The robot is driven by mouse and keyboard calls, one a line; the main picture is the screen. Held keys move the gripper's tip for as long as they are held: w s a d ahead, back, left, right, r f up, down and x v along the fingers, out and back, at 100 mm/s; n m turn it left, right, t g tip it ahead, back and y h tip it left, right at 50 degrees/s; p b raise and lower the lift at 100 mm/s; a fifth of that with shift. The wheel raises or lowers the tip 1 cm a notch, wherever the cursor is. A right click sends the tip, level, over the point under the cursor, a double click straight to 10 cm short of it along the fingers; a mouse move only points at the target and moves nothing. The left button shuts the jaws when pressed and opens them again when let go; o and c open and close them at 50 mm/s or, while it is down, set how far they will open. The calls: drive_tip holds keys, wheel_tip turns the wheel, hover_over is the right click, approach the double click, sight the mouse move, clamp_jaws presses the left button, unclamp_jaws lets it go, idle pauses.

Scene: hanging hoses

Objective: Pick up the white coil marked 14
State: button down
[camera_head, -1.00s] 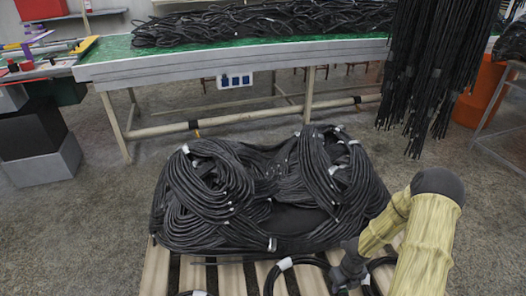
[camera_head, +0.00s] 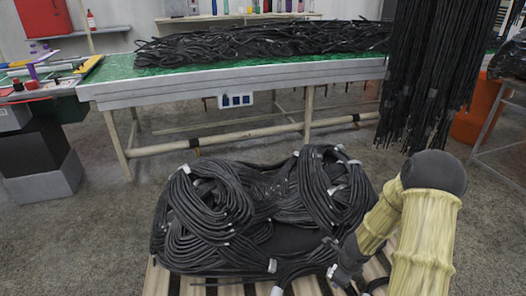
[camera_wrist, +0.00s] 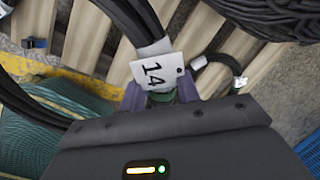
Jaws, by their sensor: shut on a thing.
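The coil marked 14 (camera_wrist: 132,22) shows in the wrist view as a bundle of black hose with a white band. A white tag (camera_wrist: 151,71) reading 14 hangs on it. My gripper (camera_wrist: 160,95) is shut on this coil at the band, just behind the tag. The fingers partly hide behind the tag. In the head view my gripper (camera_head: 343,272) is at the lower right, at the front right of the big hose pile. A white tag (camera_head: 331,271) shows beside it, and the coil's hose is hard to tell from the pile.
A large pile of black hoses (camera_head: 250,220) lies on a wooden pallet (camera_head: 190,286). Another white-tagged hose (camera_wrist: 240,82) lies to the right in the wrist view. A green-topped table (camera_head: 110,66) stands behind, with hoses hanging (camera_head: 425,80) at the right.

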drive_tip(key=s+a+r+n, duration=0.2)
drive_tip(key=a+r+n, duration=0.1)
drive_tip(key=r+n, duration=0.3)
drive_tip(key=s+a+r+n+p, duration=0.1)
drive_tip(key=s+a+r+n, duration=0.1)
drive_tip(key=r+n, duration=0.4)
drive_tip(key=s+a+r+n+p, duration=0.1)
drive_tip(key=s+a+r+n, duration=0.2)
drive_tip(key=r+n, duration=0.4)
drive_tip(key=shift+a+r+t+y, duration=0.3)
drive_tip(key=shift+a+r+t, duration=0.1)
drive_tip(key=shift+r, duration=0.2)
